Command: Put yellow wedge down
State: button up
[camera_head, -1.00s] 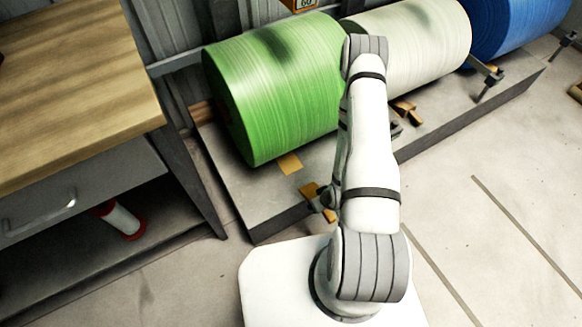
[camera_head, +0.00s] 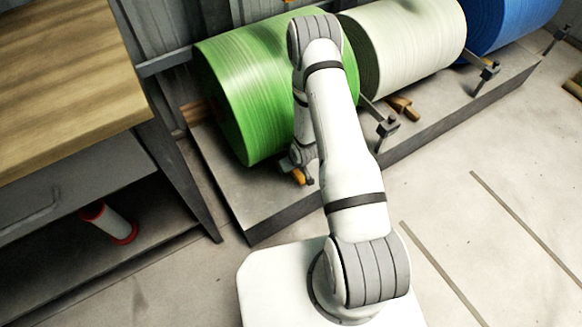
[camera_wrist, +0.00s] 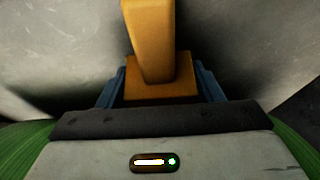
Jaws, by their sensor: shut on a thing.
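The yellow wedge (camera_wrist: 155,45) is between the blue fingers of my gripper (camera_wrist: 160,88) in the wrist view, with its wider block end at the fingers and a narrower part reaching away. In the head view my gripper (camera_head: 303,160) is low beside the green roll (camera_head: 238,95), over the grey platform (camera_head: 240,200), and a small part of the yellow wedge (camera_head: 298,177) shows by it. My arm hides much of this spot. I cannot tell whether the wedge touches the platform or the roll.
A white roll (camera_head: 410,45) and a blue roll (camera_head: 505,20) lie further along the platform. Another yellow wedge (camera_head: 402,106) and dark clamps (camera_head: 387,127) stand along its front. A wooden-topped bench (camera_head: 65,80) is at the left, with a red-and-white spool (camera_head: 110,222) below.

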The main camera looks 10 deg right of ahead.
jog(key=shift+f, duration=0.35)
jog(key=shift+f, duration=0.15)
jog(key=o, duration=1.1)
jog(key=shift+o, duration=0.2)
